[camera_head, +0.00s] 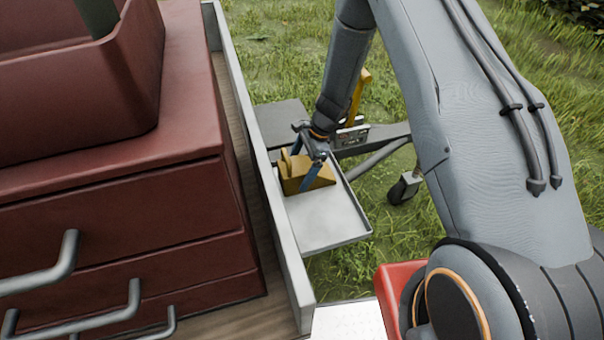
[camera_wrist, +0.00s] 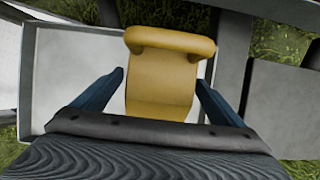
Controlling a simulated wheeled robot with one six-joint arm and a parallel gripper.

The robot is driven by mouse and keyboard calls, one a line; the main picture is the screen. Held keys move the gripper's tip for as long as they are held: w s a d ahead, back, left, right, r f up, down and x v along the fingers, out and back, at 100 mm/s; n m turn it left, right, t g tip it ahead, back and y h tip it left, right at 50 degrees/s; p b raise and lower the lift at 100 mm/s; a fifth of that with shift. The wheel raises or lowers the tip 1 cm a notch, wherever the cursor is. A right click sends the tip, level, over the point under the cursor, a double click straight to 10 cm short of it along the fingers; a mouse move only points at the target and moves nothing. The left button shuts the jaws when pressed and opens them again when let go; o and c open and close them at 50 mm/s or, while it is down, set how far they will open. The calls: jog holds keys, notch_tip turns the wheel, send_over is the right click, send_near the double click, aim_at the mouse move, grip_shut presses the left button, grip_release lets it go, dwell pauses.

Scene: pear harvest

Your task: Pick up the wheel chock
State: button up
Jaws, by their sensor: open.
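The yellow wheel chock (camera_head: 318,180) sits on a grey metal tray on the outer side of the cart wall. In the wrist view the chock (camera_wrist: 165,85) lies between my two blue fingers, with its rounded top bar away from me. My gripper (camera_head: 305,178) is right at the chock in the head view, its fingers reaching down around it. My gripper (camera_wrist: 162,92) is open in the wrist view, with a finger on each side and a gap visible on the right. Part of the chock is hidden behind my gripper.
The grey tray (camera_head: 325,226) has a low raised rim and is bare in front of the chock. The cart's side wall (camera_head: 262,170) runs close on the left. A red drawer cabinet (camera_head: 130,215) stands inside it. A trailer hitch with a small wheel (camera_head: 403,188) lies to the right.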

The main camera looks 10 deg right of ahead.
jog(key=shift+x, duration=0.85)
jog(key=c, duration=1.6)
